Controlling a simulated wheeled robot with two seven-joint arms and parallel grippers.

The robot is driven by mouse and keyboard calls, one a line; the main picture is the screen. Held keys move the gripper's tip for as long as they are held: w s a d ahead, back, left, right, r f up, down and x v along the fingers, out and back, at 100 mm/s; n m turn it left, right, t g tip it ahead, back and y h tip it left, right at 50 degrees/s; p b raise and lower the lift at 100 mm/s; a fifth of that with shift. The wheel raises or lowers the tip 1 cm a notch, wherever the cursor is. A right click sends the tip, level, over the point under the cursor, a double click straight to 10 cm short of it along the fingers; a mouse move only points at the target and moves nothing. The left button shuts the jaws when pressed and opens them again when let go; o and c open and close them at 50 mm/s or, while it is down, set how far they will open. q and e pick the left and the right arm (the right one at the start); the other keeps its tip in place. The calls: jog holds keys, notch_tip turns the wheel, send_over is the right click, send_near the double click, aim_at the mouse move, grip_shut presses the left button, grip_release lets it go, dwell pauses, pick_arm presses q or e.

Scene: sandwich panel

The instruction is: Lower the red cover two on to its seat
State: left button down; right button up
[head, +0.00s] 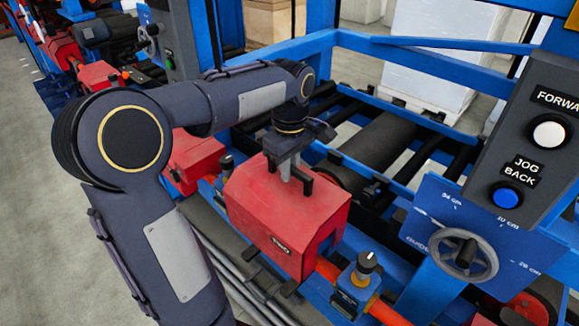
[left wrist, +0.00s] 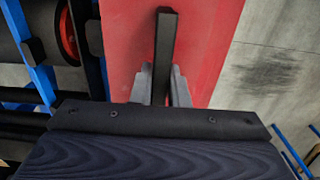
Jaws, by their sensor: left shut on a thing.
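The red cover two (head: 284,215) is a boxy red housing with a "TWO" label on its front. It sits over the orange-red shaft line at the machine's near side; I cannot tell whether it touches its seat. My left gripper (head: 291,174) comes down from above and is shut on the black handle on its top. In the left wrist view the black handle bar (left wrist: 165,60) stands between the grey fingers (left wrist: 160,88), with the red cover top (left wrist: 205,40) behind. The underside of the cover is hidden. My right gripper is in neither view.
A black-knobbed blue block (head: 358,285) stands right of the cover on the orange-red shaft (head: 388,314). A handwheel (head: 464,255) and a button panel (head: 535,140) stand at right. Another red cover (head: 195,160) is at left behind. Rollers (head: 385,140) lie behind. Grey floor is open at left.

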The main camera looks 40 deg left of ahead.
pick_arm(q)
notch_tip(320, 180, down, 11)
jog(key=b, duration=0.7)
jog(key=shift+r, duration=0.15)
dwell(0.8)
jog(key=shift+f, duration=0.4)
dwell(1.0)
jog(key=c, duration=1.3)
grip_release()
notch_tip(320, 180, up, 8)
jog(key=shift+f+p, duration=0.1)
jog(key=shift+p, duration=0.25)
